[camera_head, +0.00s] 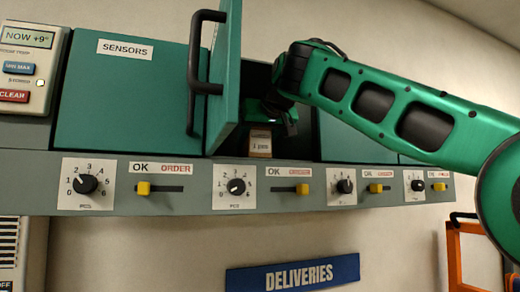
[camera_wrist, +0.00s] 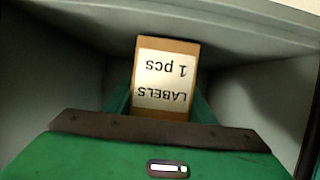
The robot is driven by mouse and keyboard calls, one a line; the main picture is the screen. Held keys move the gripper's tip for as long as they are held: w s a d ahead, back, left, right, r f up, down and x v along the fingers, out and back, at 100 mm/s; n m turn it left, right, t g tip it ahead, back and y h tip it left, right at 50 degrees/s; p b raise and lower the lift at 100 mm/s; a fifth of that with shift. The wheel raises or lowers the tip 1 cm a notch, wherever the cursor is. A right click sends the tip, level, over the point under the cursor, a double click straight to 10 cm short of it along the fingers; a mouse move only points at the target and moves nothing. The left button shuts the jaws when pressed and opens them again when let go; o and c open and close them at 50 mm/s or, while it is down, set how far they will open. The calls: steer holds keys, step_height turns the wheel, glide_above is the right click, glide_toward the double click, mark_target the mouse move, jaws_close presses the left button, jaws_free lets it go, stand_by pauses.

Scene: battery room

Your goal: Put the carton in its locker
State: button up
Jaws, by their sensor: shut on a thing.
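The carton (camera_head: 260,143) is a small brown box with a white label. In the wrist view the carton (camera_wrist: 167,75) reads "LABELS 1 pcs", upside down. My gripper (camera_head: 270,120) is shut on the carton inside an open locker (camera_head: 250,78), and its fingers are mostly hidden in the head view. The locker's green door (camera_head: 224,80) with a black handle stands swung out to the left of my gripper. Grey inner walls surround the carton in the wrist view. I cannot tell whether the carton touches the locker floor.
A shut locker marked SENSORS (camera_head: 125,95) is at the left. A grey panel with dials (camera_head: 236,187) and yellow sliders (camera_head: 303,188) runs below the lockers. A blue DELIVERIES sign (camera_head: 292,274) is lower on the wall. An orange frame (camera_head: 468,255) stands at the lower right.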

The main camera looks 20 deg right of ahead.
mark_target(261, 131)
steer(key=shift+w+f, duration=0.2)
steer(key=o, duration=1.2)
steer(key=v, duration=1.1)
steer(key=shift+s+r, duration=0.2)
steer(key=shift+s, duration=0.3)
